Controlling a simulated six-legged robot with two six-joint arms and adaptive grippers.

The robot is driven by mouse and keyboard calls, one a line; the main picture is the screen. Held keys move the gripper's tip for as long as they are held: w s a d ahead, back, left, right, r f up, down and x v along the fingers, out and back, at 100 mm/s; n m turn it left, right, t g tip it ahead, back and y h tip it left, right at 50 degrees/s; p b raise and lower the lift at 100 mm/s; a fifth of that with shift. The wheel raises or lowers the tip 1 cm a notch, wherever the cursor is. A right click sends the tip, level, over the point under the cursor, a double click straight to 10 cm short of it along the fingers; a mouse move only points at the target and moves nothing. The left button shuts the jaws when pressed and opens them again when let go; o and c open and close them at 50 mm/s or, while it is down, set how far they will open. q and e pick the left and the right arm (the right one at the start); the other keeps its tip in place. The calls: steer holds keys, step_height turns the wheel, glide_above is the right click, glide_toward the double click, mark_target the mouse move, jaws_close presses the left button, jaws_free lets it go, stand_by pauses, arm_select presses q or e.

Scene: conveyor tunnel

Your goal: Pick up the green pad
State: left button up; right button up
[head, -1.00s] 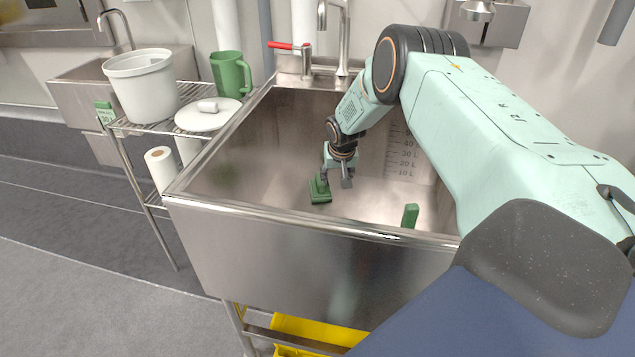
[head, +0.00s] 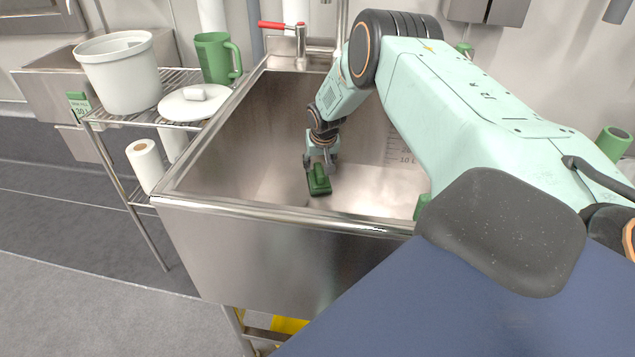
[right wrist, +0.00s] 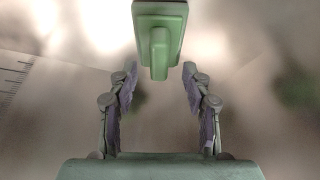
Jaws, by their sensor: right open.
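The green pad (head: 319,183) lies on the floor of the steel sink, with a raised handle-like part on top. My right gripper (head: 321,163) is down inside the sink, right at the pad. In the right wrist view the pad (right wrist: 160,30) shows at the top centre, its narrow raised part pointing between the fingertips. The open fingers of the right gripper (right wrist: 160,82) stand on either side of that line and hold nothing. I cannot tell whether a finger touches the pad. My left gripper is not in view.
The steel sink (head: 250,215) has raised walls around the right arm. A second green object (head: 421,205) shows at the sink's near right, partly hidden by my arm. A wire rack at left holds a white bucket (head: 120,75), a green jug (head: 217,58) and a white lid (head: 193,103).

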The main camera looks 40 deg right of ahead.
mark_target(319, 169)
steer(key=shift+b+x, duration=1.5)
steer(key=shift+x, duration=0.4)
steer(key=shift+d+f, duration=0.1)
steer(key=shift+f, duration=0.1)
steer(key=shift+s+r, duration=0.15)
steer(key=shift+r, duration=0.2)
steer(key=shift+f, duration=0.15)
steer(key=c, duration=0.3)
jaws_close()
